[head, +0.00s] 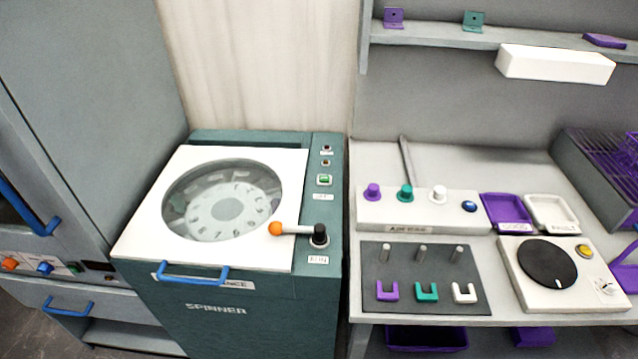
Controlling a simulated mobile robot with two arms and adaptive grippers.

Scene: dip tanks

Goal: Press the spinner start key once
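The spinner (215,319) is a dark green cabinet left of the bench. Its white lid (142,219) is down, and a round window (226,208) shows a pale rotor inside. On the strip right of the lid is a lit green key (324,180) with a small label below it, too small to read. Two small dark round parts sit above that key. A black knob (319,235) stands nearer the front with a label under it. An orange ball (275,229) on a pale bar lies at the lid's right edge. Neither of my grippers shows.
The bench (450,156) stands right of the spinner, with several coloured knobs, purple and white trays, a rack of hooks and a black disc device (547,264). A shelf (440,34) hangs above. A grey cabinet with blue handles is at left.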

